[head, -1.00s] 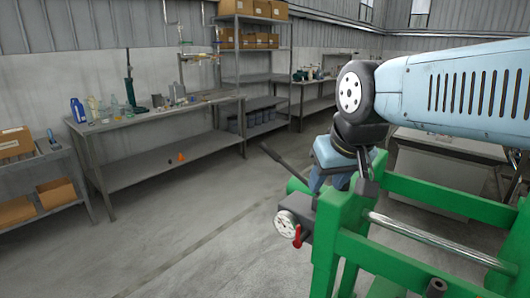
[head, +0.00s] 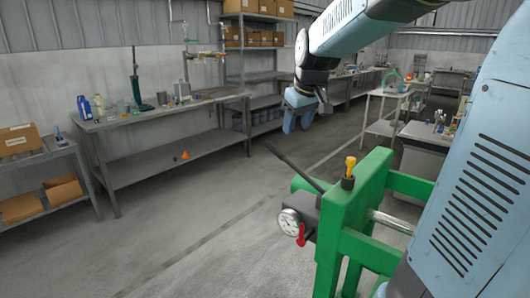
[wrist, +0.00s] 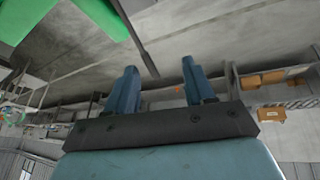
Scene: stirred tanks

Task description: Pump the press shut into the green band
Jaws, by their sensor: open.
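The green press (head: 352,225) stands at the lower right of the head view. A dark pump block on its near left side carries a round white gauge (head: 289,221) and a red valve handle (head: 301,236). The gauge's needle and any green band are too small to read. A dark pump lever (head: 290,166) slants up and left from the block; it also shows as a dark rod in the wrist view (wrist: 137,42). My gripper (head: 297,127) is above and beyond the lever, apart from it. In the wrist view its blue fingers (wrist: 158,68) are spread and empty.
A yellow-topped black fitting (head: 348,172) stands on the press frame. A workbench (head: 165,112) with bottles and tools is at the back left, and a steel rack (head: 262,85) behind. Floor left of the press is clear. My arm covers the right side.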

